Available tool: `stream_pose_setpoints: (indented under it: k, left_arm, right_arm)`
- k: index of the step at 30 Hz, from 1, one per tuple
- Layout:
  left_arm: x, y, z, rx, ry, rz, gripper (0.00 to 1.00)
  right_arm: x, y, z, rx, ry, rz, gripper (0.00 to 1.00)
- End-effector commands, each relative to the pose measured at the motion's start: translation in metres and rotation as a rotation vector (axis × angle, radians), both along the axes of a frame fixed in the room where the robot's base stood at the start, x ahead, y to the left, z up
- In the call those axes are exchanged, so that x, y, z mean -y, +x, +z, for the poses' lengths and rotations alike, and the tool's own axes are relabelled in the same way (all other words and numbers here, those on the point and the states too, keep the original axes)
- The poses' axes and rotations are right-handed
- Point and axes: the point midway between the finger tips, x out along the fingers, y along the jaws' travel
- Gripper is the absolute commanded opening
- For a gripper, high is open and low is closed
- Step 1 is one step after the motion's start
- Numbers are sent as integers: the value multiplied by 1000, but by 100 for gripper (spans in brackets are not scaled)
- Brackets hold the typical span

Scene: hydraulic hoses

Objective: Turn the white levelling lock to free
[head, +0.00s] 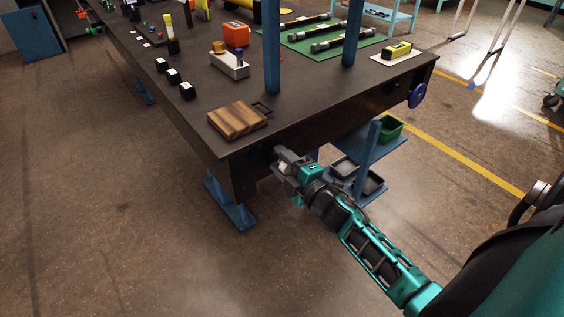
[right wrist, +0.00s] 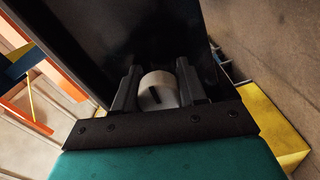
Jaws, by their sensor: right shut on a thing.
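The white levelling lock (right wrist: 158,90) is a round knob with a dark slot mark on its face, on the dark end face of the workbench. My right gripper (right wrist: 157,88) has one finger on each side of it and is shut on it. In the head view my right gripper (head: 284,166) reaches the bench end just below the top edge, and the white lock (head: 284,155) shows only in part there. Any lettering around the lock cannot be made out. My left gripper is not in view.
A wooden block (head: 236,119) lies on the bench top (head: 300,108) above the lock. A blue handwheel (head: 417,95) sits on the same bench end to the right. A shelf with a green bin (head: 389,130) and dark trays (head: 345,167) is beneath. The floor left of the bench is clear.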

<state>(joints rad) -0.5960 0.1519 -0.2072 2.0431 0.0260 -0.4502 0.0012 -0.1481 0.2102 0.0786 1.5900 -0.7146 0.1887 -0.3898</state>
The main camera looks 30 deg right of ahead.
Motion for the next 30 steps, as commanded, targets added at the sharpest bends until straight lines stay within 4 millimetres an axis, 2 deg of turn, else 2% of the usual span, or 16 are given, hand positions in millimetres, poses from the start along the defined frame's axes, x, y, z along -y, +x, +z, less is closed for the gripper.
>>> stream_pose_setpoints:
  k: [9, 24, 25, 30]
  left_arm:
    - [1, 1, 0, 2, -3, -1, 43]
    - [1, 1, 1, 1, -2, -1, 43]
    - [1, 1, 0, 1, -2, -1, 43]
    - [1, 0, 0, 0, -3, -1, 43]
  right_arm:
    - [0, 0, -1, 7, -99, 0, 10]
    - [0, 0, -1, 8, -114, 0, 10]
    - [0, 0, -1, 8, -113, 0, 44]
    - [0, 0, -1, 8, -113, 0, 60]
